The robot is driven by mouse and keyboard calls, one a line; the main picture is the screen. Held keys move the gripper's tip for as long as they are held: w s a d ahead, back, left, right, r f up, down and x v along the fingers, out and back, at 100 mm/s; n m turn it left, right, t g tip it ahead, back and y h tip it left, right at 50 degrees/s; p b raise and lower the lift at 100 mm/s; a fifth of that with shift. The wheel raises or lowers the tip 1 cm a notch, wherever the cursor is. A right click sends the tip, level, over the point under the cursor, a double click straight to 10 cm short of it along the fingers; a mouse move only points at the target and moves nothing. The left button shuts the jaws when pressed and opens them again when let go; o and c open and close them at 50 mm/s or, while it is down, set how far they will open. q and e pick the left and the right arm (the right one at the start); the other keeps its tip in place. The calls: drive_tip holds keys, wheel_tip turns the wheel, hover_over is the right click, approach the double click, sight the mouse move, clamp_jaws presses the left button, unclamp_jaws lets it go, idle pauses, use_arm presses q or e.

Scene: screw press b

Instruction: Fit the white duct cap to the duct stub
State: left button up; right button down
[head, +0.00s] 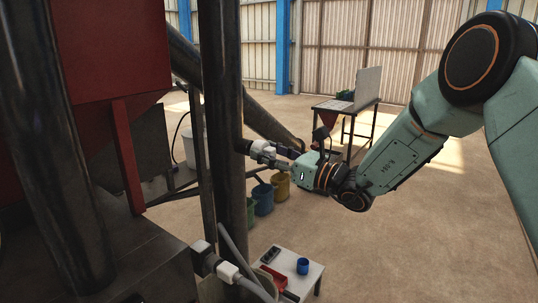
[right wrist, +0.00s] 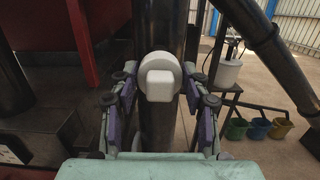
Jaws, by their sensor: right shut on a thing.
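The white duct cap (right wrist: 160,66) is a round piece with a squarish knob (right wrist: 159,84) facing the right wrist camera. It sits between the fingertips of my right gripper (right wrist: 159,72), which is shut on it. In the head view the cap (head: 257,147) is at the tip of my right gripper (head: 268,154), close against a short dark duct stub (head: 240,146) on the black vertical pipe (head: 224,100). The cap hides the stub in the wrist view, so I cannot tell how far it is seated. My left gripper is not in view.
A dark slanted pipe (head: 270,125) runs behind the gripper. Blue (head: 263,200) and yellow (head: 281,188) buckets stand on the floor below. A small white table (head: 310,275) holds a blue cup (head: 303,266) and a red tray. Open floor lies to the right.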

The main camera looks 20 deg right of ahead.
drive_tip(key=shift+w+a, duration=0.2)
drive_tip(key=shift+w, duration=0.05)
drive_tip(key=shift+b+x, duration=1)
drive_tip(key=shift+x, duration=0.15)
drive_tip(key=shift+f, duration=0.2)
drive_tip(key=c, duration=0.6)
unclamp_jaws()
drive_tip(key=v, duration=1)
drive_tip(key=shift+d+r, duration=0.1)
drive_tip(key=shift+v, duration=0.9)
